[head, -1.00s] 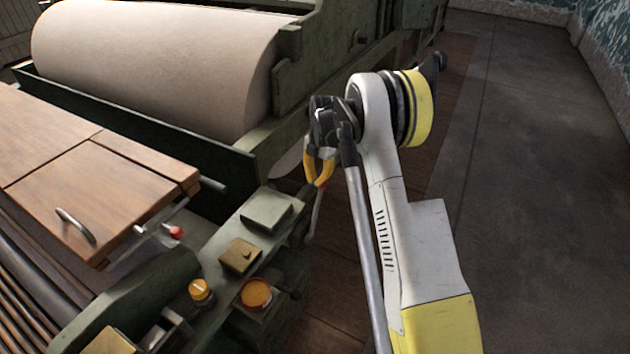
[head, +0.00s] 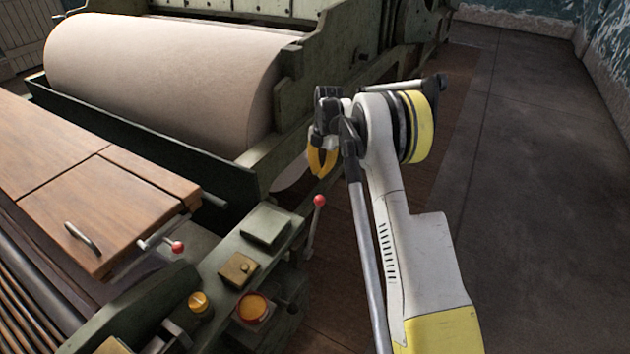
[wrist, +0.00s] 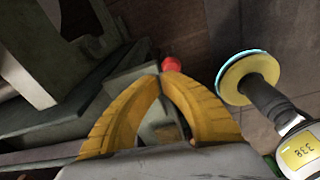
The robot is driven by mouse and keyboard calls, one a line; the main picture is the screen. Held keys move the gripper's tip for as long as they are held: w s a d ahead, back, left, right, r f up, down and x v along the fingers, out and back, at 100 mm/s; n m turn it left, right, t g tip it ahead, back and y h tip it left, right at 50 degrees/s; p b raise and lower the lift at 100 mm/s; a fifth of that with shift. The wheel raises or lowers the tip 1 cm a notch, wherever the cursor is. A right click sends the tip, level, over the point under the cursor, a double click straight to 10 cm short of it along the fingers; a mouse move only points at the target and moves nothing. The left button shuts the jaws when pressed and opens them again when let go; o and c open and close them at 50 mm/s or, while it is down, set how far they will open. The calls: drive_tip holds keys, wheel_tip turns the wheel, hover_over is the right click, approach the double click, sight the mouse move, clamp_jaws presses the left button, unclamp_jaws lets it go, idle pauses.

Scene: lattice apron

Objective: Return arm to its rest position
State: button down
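My gripper (head: 321,174) has yellow fingers and hangs from the folded arm, right of the machine's control panel. In the wrist view its fingertips (wrist: 161,77) come together, with nothing seen between them except the machine beyond. A lever with a red ball knob (head: 319,200) stands upright just below the fingers in the head view. The red knob also shows in the wrist view (wrist: 171,64), just past the fingertips. It looks apart from the fingers, though the exact gap is hard to tell.
The green machine carries a big paper roll (head: 160,85) and a panel with an orange button (head: 253,307) and a yellow button (head: 198,302). A wooden table (head: 100,215) with a second red-knobbed handle (head: 177,247) is at left. Bare floor (head: 530,200) lies right of my arm.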

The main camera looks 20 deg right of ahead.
drive_tip(key=shift+w+d+r, duration=0.2)
drive_tip(key=shift+d, duration=0.05)
idle(0.3)
drive_tip(key=s+a+r+m+t, duration=0.1)
drive_tip(key=s+a+r+m, duration=0.35)
drive_tip(key=r, duration=0.25)
drive_tip(key=s+a+r+m+t+h, duration=0.1)
drive_tip(key=s+a+r+m, duration=0.2)
drive_tip(key=s+r, duration=0.35)
drive_tip(key=s+a+r+m+t, duration=0.1)
drive_tip(key=s+a+r+m, duration=0.35)
drive_tip(key=r, duration=0.35)
drive_tip(key=s+a+f+m+t, duration=0.1)
drive_tip(key=s+m, duration=0.4)
drive_tip(key=s, duration=0.6)
drive_tip(key=s+a+f+m+t, duration=0.1)
drive_tip(key=s+a+m+t, duration=0.2)
drive_tip(key=s+m, duration=0.3)
drive_tip(key=s+a, duration=0.1)
drive_tip(key=s, duration=0.4)
drive_tip(key=shift+a+f, duration=0.35)
drive_tip(key=shift+a, duration=0.05)
